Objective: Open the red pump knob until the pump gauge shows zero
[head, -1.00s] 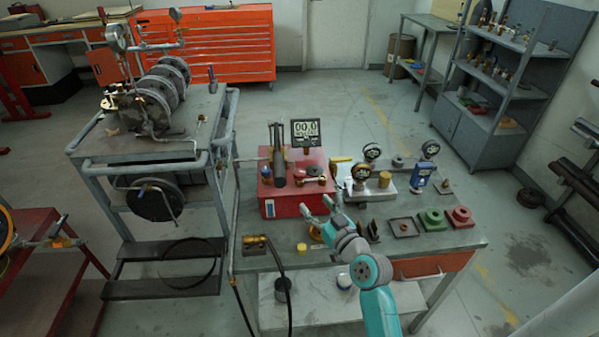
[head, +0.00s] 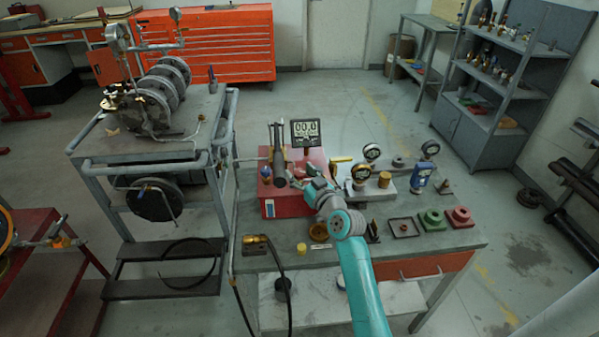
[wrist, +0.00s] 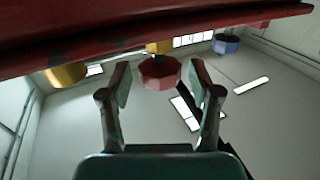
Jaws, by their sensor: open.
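The red pump box (head: 282,206) sits on the workbench with a digital pump gauge (head: 305,130) standing at its back. In the wrist view a red faceted knob (wrist: 160,72) on a brass stem lies between and just beyond the open fingertips of my gripper (wrist: 160,85). Gaps show on both sides, so the fingers look apart from it. I cannot pick out the knob in the head view, where my gripper covers that area.
The box's red edge (wrist: 150,35) crosses the top of the wrist view, close to my fingers. A yellow part (wrist: 66,76) is at left there. Dial gauges on a pale block (head: 375,190) stand right of the box. A black pump handle (head: 279,160) rises from the box.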

